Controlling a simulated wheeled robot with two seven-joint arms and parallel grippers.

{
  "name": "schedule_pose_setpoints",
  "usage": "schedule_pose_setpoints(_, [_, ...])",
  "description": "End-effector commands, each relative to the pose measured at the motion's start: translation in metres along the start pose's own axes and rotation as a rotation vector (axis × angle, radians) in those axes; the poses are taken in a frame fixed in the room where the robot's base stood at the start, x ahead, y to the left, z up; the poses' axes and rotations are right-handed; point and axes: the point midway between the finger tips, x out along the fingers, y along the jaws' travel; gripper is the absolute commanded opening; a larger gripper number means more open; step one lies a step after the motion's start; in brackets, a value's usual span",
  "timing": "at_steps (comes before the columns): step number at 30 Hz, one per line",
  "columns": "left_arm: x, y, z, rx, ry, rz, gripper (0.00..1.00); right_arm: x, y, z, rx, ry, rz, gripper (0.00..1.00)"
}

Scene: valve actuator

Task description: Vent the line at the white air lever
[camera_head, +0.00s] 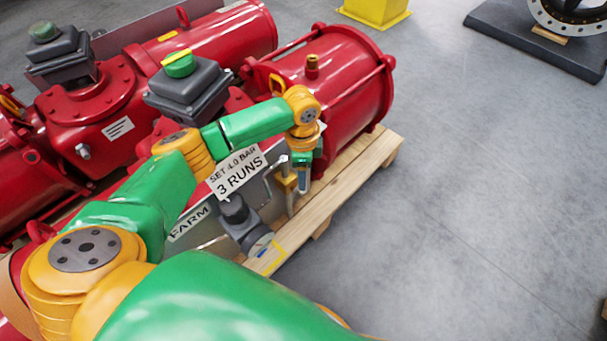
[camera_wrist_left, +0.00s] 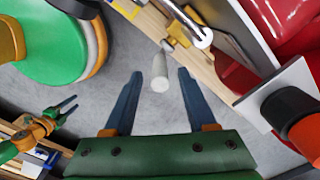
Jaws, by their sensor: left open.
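The white air lever (camera_wrist_left: 160,72) shows in the left wrist view as a pale rounded handle. It lies between the two blue fingers of my left gripper (camera_wrist_left: 159,74), with gaps on both sides. The gripper is open. In the head view my left gripper (camera_head: 303,176) points down beside the front panel; the wrist and fingers partly hide the fittings there, and I cannot clearly make out the lever. My right gripper (camera_wrist_left: 74,105) shows small at the left of the left wrist view, its fingers apart and nothing between them.
Red actuators (camera_head: 335,85) lie on a wooden pallet (camera_head: 345,175). A sign (camera_head: 238,172) reads "SET 4.0 BAR 3 RUNS". A dark regulator (camera_head: 236,212) stands left of my left gripper. Grey floor at right is clear; a yellow block (camera_head: 375,12) and black base (camera_head: 535,38) stand farther back.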

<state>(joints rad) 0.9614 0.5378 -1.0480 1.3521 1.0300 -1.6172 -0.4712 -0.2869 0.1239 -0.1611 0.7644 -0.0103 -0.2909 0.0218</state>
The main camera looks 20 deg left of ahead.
Motion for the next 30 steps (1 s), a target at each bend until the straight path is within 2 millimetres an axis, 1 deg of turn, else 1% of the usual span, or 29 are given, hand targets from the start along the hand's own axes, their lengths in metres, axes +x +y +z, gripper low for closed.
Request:
schedule_pose_setpoints(1, [0.0060, 0.0002, 0.0000, 0.001, -0.001, 0.000, 0.57, 0.0027, -0.0013, -0.0015, 0.000, 0.002, -0.002, 0.50])
schedule_pose_setpoints(2, [0.0071, 0.0002, 0.0000, 0.001, -0.001, 0.000, 0.57, 0.0025, -0.0017, -0.0020, 0.000, 0.001, -0.002, 0.50])
schedule_pose_setpoints(8, [0.0070, 0.0000, -0.0002, 0.000, 0.000, -0.001, 0.57, 0.0012, -0.0018, -0.0024, 0.000, -0.002, -0.003, 0.50])
schedule_pose_setpoints(9, [0.0070, 0.0000, -0.0002, 0.000, 0.000, -0.001, 0.54, 0.0012, -0.0017, -0.0023, 0.000, -0.002, -0.002, 0.50])
schedule_pose_setpoints(11, [0.0070, 0.0000, -0.0002, 0.000, 0.001, -0.001, 0.38, 0.0012, -0.0017, -0.0023, 0.000, -0.002, -0.002, 0.50])
schedule_pose_setpoints(12, [0.0069, -0.0001, -0.0002, 0.000, 0.001, -0.001, 0.27, 0.0012, -0.0016, -0.0022, 0.000, -0.002, -0.002, 0.50])
schedule_pose_setpoints(14, [0.0069, -0.0001, -0.0002, 0.000, 0.001, -0.001, 0.11, 0.0012, -0.0016, -0.0022, 0.000, -0.002, -0.002, 0.50])
schedule_pose_setpoints(15, [0.0069, 0.0000, -0.0002, 0.000, 0.001, -0.001, 0.00, 0.0012, -0.0016, -0.0021, 0.000, -0.002, -0.002, 0.50])
schedule_pose_setpoints(30, [0.0069, 0.0000, -0.0004, 0.000, 0.001, -0.001, 0.00, 0.0013, -0.0010, -0.0012, 0.001, -0.004, -0.001, 0.50])
